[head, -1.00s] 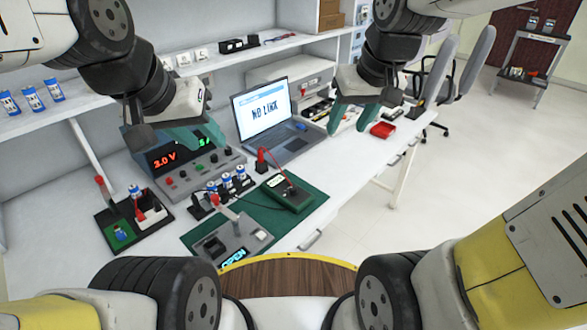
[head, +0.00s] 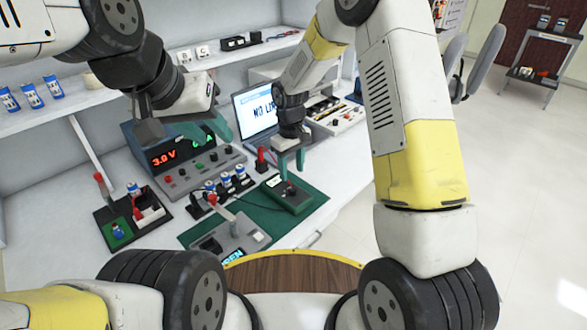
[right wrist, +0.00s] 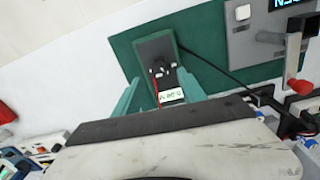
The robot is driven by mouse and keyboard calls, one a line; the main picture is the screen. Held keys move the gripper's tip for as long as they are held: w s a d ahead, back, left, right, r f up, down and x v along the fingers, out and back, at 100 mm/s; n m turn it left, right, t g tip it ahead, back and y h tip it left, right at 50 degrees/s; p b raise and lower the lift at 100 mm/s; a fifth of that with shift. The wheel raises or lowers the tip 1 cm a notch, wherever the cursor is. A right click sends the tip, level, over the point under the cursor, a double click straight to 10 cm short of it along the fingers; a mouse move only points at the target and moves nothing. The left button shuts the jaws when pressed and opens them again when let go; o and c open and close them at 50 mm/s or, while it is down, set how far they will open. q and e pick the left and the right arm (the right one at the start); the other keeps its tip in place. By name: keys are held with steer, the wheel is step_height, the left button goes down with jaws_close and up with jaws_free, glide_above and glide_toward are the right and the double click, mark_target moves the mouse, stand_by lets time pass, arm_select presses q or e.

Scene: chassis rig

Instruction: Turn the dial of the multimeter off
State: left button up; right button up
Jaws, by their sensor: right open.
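The power supply (head: 164,157) reads 3.0 V. A lever fixture (head: 225,238) stands beside the multimeter, with a battery holder (head: 222,190) behind it. The laptop (head: 262,115) is behind my right gripper. A black cable crosses the mat (head: 322,200).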

mark_target(292, 189)
step_height(292, 189, down, 8)
steer(key=shift+d+r, duration=0.1)
steer(key=shift+r, duration=0.05)
stand_by(0.3)
jaws_close()
